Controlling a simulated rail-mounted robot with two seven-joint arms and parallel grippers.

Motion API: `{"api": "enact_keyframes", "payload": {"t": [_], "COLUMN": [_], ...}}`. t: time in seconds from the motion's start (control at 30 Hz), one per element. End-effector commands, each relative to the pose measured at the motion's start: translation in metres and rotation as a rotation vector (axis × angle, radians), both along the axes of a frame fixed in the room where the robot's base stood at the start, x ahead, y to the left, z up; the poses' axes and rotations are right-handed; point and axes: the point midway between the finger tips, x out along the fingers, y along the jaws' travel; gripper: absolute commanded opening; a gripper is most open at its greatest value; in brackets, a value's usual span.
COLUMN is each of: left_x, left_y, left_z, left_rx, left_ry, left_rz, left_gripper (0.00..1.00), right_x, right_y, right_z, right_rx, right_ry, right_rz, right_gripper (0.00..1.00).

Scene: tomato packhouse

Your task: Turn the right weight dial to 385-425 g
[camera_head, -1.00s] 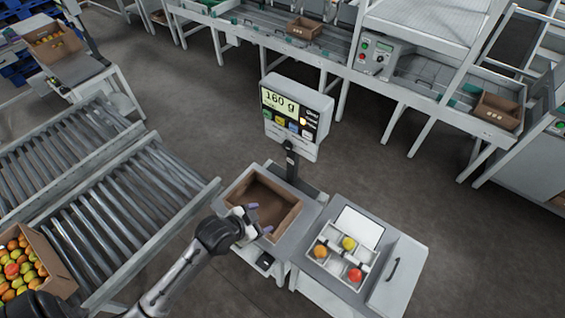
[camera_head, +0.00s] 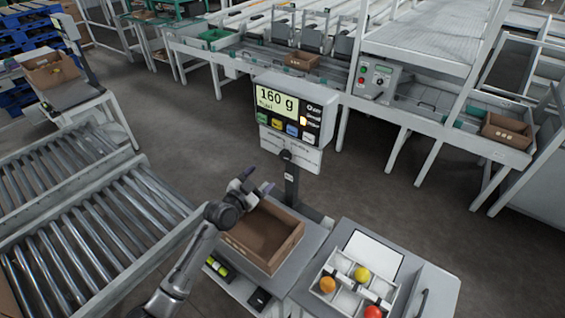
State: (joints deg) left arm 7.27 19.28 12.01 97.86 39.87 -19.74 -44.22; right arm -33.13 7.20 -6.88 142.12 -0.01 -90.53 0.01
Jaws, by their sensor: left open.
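The scale head (camera_head: 292,112) stands on a post behind the packing table, and its lit display (camera_head: 277,101) reads 160 g. Coloured buttons (camera_head: 291,129) sit under the display. A small dark round part (camera_head: 286,155) shows at the bottom of the head, where it meets the post; I cannot tell whether it is a dial. My left gripper (camera_head: 257,184) is open and empty, above the back left part of an empty cardboard box (camera_head: 285,245) and below the head, apart from it. My right gripper is not in view.
A white divided tray (camera_head: 335,298) with orange, yellow and red tomatoes stands to the right of the box. Roller conveyors (camera_head: 85,215) lie at left. A sorting line with a control box (camera_head: 374,80) runs across the back. Open floor lies between.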

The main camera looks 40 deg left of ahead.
Motion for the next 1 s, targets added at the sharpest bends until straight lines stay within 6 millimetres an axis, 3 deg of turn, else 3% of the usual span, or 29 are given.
{"api": "enact_keyframes", "payload": {"t": [0.5, 0.7, 1.0], "left_x": [0.091, 0.110, 0.119], "left_y": [0.002, 0.003, 0.002], "left_z": [-0.001, -0.001, 0.000], "left_rx": [-0.003, -0.003, -0.001], "left_ry": [0.000, 0.001, 0.002], "left_rz": [-0.001, -0.002, -0.001], "left_gripper": [0.72, 0.72, 0.72], "right_x": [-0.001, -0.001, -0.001], "right_y": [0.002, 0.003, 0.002], "right_z": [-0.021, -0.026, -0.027], "right_rx": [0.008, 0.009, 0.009], "right_ry": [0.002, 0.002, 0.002], "right_rz": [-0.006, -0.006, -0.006], "right_gripper": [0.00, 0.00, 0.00]}}
